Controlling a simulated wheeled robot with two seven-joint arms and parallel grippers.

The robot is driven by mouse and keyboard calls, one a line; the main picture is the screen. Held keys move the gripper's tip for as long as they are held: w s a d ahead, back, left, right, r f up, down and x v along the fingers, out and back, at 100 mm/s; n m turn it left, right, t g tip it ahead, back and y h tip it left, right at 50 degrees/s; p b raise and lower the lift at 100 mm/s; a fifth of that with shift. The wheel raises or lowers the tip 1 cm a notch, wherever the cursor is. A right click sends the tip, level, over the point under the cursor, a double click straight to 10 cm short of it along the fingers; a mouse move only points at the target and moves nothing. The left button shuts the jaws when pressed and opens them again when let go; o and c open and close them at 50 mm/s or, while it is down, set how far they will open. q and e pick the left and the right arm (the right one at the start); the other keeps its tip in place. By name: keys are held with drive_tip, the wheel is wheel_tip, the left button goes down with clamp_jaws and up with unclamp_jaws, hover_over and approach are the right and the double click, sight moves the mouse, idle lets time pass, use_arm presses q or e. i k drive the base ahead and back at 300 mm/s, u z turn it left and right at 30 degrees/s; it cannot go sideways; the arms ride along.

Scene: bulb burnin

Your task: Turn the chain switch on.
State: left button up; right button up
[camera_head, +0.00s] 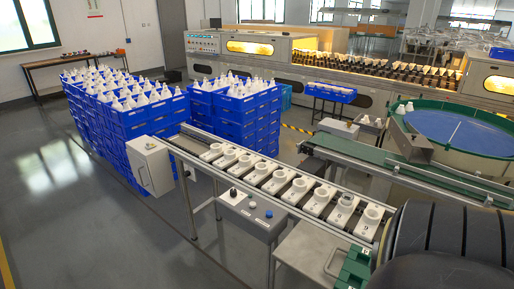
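A grey control box (250,214) is mounted at the near side of the conveyor, just below the belt. On its top face are a black knob (233,191), a pale button (252,203) and a blue button (268,214). No readable label shows which of them is the chain switch, and the knob's position is too small to tell. The conveyor chain (272,178) carries a row of white socket holders running from back left to front right. Neither of my grippers is in view.
Stacked blue crates (137,118) of white bulbs stand behind the conveyor at left. A grey cabinet (150,165) sits at its far end. A green-rimmed round table (460,132) is at right. A large dark ribbed shape fills the lower right corner. The left floor is clear.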

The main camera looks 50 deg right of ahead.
sight(233, 192)
drive_tip(key=k, duration=0.3)
drive_tip(key=z, duration=1.35)
drive_tip(key=i, duration=0.5)
drive_tip(key=z, duration=0.15)
